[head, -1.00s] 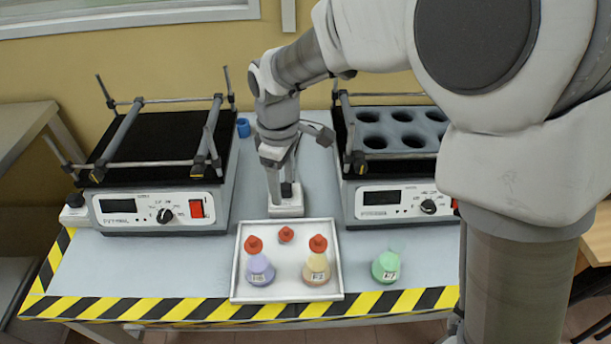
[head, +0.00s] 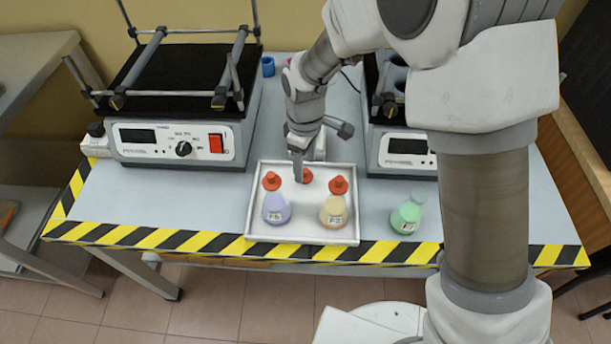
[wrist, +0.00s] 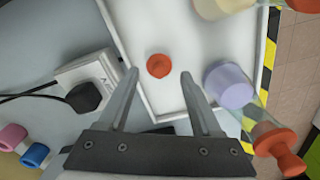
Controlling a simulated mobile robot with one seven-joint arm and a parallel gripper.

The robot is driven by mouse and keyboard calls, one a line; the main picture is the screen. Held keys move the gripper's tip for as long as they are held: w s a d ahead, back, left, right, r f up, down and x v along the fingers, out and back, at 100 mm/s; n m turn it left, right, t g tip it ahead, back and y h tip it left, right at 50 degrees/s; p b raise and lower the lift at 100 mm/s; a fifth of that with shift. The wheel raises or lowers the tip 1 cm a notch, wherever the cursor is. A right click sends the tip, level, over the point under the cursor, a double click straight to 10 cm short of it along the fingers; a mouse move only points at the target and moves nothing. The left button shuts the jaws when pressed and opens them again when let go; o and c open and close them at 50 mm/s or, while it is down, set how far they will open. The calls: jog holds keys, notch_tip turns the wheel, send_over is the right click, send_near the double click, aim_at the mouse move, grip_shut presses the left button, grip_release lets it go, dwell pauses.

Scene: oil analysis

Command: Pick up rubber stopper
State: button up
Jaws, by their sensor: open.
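An orange-red rubber stopper (head: 306,175) lies loose on the white tray (head: 254,205), between and behind two flasks. In the wrist view the stopper (wrist: 159,66) shows between and a little beyond my two fingertips, apart from both. My gripper (head: 298,170) is open and empty above the tray, its fingers pointing down. In the wrist view my gripper (wrist: 158,74) has its two fingers spread on either side of the stopper. In the head view a finger partly covers the stopper.
A purple flask (head: 276,208) and a yellow flask (head: 334,212), both red-stoppered, stand on the tray. A green flask (head: 406,216) stands right of it. Shakers (head: 184,135) stand behind at left and right. A power socket (wrist: 88,75) lies beside the tray.

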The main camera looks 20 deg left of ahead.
aim_at(305, 170)
notch_tip(305, 170, down, 4)
jog(key=shift+f+b, duration=0.1)
jog(key=shift+b, duration=0.35)
grip_shut()
